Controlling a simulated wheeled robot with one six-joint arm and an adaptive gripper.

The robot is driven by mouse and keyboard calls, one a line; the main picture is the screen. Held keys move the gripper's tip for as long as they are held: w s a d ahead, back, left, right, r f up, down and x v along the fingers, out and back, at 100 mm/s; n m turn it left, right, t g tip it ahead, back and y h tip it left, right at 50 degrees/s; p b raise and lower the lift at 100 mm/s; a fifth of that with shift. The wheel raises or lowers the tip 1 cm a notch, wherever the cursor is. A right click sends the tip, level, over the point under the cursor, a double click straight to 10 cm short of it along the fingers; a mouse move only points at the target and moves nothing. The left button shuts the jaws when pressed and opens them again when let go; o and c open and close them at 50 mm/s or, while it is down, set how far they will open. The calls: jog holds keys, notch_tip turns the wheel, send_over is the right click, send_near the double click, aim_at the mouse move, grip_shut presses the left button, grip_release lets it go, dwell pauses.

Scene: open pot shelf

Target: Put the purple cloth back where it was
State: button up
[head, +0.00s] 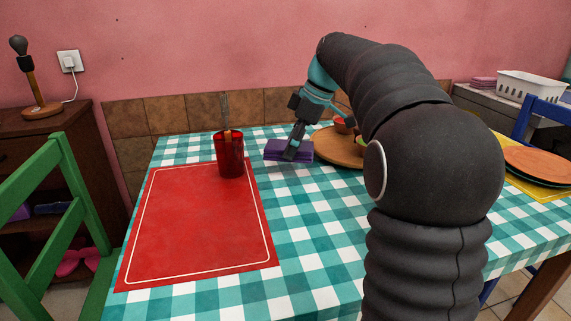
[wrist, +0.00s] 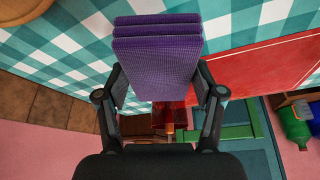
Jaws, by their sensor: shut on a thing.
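The purple cloth (head: 289,151) is a folded stack. It also fills the middle of the wrist view (wrist: 157,55). My gripper (head: 290,152) is shut on it, with one finger on each side of the cloth in the wrist view (wrist: 160,92). In the head view the cloth is over the checkered tablecloth, between the red cup and the round wooden board. I cannot tell for sure whether it touches the table. Its far side is partly hidden by my gripper.
A red cup (head: 229,155) stands at the back of a red placemat (head: 200,225). A round wooden board (head: 338,148) with bowls is right of the cloth, partly behind my arm. Plates (head: 540,165) lie at the far right. The checkered tablecloth (head: 310,225) is clear in front.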

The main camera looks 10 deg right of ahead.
aim_at(286, 175)
jog(key=shift+w+a+f, duration=0.1)
jog(key=shift+a+f, duration=0.3)
jog(key=shift+a, duration=0.3)
jog(key=shift+f, duration=2)
jog(key=shift+f+b, duration=0.2)
jog(key=shift+b, duration=0.1)
jog(key=o, duration=1.3)
jog(key=shift+r, duration=0.15)
jog(key=p+v, duration=0.1)
jog(key=v, duration=1.1)
jog(key=shift+a, duration=0.15)
